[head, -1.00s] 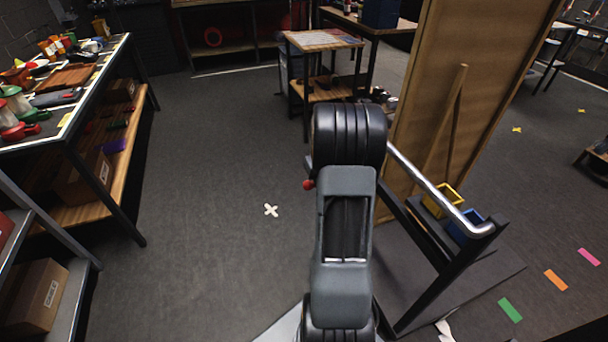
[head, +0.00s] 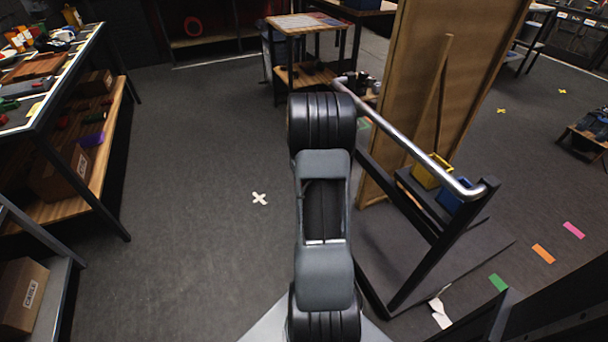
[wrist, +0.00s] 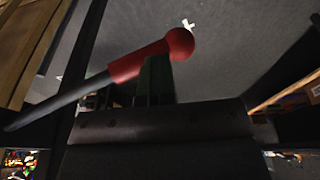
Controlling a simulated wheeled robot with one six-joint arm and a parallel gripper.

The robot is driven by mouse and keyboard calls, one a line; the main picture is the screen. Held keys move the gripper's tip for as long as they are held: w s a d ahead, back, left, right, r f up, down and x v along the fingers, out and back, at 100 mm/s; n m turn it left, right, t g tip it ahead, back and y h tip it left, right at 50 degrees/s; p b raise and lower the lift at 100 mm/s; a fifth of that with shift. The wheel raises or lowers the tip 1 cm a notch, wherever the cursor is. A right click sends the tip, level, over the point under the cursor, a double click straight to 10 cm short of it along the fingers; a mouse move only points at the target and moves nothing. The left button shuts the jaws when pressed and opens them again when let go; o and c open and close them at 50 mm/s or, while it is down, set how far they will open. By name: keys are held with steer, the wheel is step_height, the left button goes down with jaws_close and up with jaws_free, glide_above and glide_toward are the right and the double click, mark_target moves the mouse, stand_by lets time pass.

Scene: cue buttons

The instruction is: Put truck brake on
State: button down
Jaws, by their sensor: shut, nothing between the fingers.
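The truck (head: 399,292) is a dark-framed cart with a silver handlebar (head: 410,138), right of my arm in the head view. The brake lever (wrist: 139,64) shows large in the wrist view: a dark rod with a red grip and a round red knob, slanting up to the right. In the head view my arm covers the lever and my gripper. In the wrist view my gripper's dark fingers (wrist: 160,88) are shut and empty, and the red grip crosses in front of their tips. I cannot tell whether they touch.
A yellow bin (head: 431,171) and a blue bin (head: 453,194) sit on the truck. A tall brown panel (head: 470,60) stands behind it. A workbench (head: 72,62) and shelving (head: 50,235) line the left. The floor around the white cross (head: 259,198) is clear.

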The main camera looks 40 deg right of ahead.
steer(key=shift+s+a+f, duration=0.15)
steer(key=shift+s+f, duration=0.1)
steer(key=shift+f, duration=0.35)
steer(key=a+r+p, duration=0.2)
steer(key=r, duration=0.5)
steer(key=a+r+p, duration=0.2)
steer(key=a+r, duration=0.1)
steer(key=r, duration=0.4)
steer(key=shift+a+p, duration=0.3)
steer(key=shift+p, duration=0.05)
steer(key=s+a+r+n+p, duration=0.1)
steer(key=s+a+r+p, duration=0.2)
steer(key=a+r+p, duration=0.2)
steer(key=s+a+r+n+t+p, duration=0.1)
steer(key=s+a+r+p, duration=0.3)
steer(key=a+r, duration=0.6)
steer(key=s+a+r+n+y+p, duration=0.1)
steer(key=s+a+r+n+p, duration=0.1)
steer(key=a+r+p, duration=0.3)
steer(key=s+a+r, duration=0.1)
steer(key=a+r, duration=0.2)
steer(key=a, duration=0.2)
steer(key=shift+s+a+t+p, duration=0.2)
steer(key=shift+a+t+p, duration=0.1)
steer(key=shift+a, duration=0.05)
